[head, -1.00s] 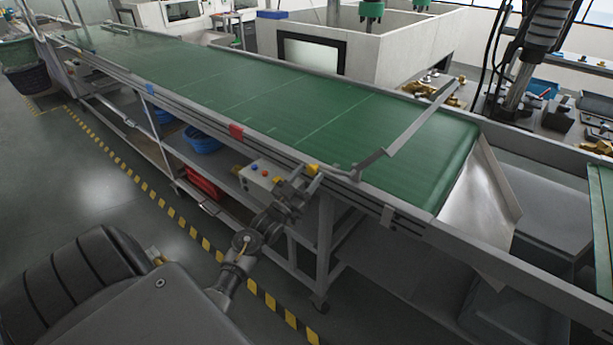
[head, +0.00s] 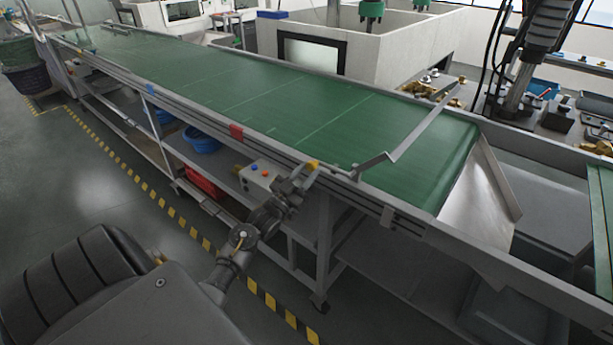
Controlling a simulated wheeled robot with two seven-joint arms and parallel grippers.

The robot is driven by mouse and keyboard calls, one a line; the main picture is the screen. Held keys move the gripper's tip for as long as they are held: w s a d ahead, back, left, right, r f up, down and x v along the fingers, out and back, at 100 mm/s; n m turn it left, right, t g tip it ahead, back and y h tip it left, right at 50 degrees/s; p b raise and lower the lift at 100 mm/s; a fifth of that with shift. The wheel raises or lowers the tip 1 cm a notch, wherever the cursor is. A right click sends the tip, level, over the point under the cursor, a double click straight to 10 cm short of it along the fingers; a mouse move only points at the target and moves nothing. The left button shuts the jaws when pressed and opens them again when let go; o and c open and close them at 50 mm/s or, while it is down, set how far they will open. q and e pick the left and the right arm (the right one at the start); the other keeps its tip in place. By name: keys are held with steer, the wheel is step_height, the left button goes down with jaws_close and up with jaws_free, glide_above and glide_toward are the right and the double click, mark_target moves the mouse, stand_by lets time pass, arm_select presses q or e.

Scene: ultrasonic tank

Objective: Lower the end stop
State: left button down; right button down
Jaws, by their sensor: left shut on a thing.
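The end stop is a grey bar (head: 425,122) that slants across the green conveyor belt (head: 240,84) near its right end. A bent arm joins it to the near side rail. Its far end stands out above the far rail; I cannot tell whether the bar touches the belt. An orange-yellow grip (head: 313,164) shows at the near rail, left of the bent arm. My left gripper (head: 306,176) is at this grip from below and is shut on it; its fingers partly hide it. My right gripper is not in view.
A grey control box (head: 260,177) with coloured buttons sits just left of my gripper under the rail. A red block (head: 236,131) is on the near rail. A metal chute (head: 480,186) slopes off the belt's right end. The belt is empty.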

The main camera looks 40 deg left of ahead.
arm_select(q)
steer(key=shift+a+r+m, duration=0.1)
steer(key=shift+r+m, duration=0.45)
steer(key=shift+m, duration=0.05)
steer(key=d+r+m+g+h+p, duration=0.3)
steer(key=r+m, duration=0.6)
steer(key=m, duration=0.4)
steer(key=shift+d+m+h+p, duration=0.3)
steer(key=shift+d+h+p, duration=0.15)
steer(key=shift+h, duration=0.95)
steer(key=shift+r, duration=0.15)
steer(key=c, duration=1)
jaws_free()
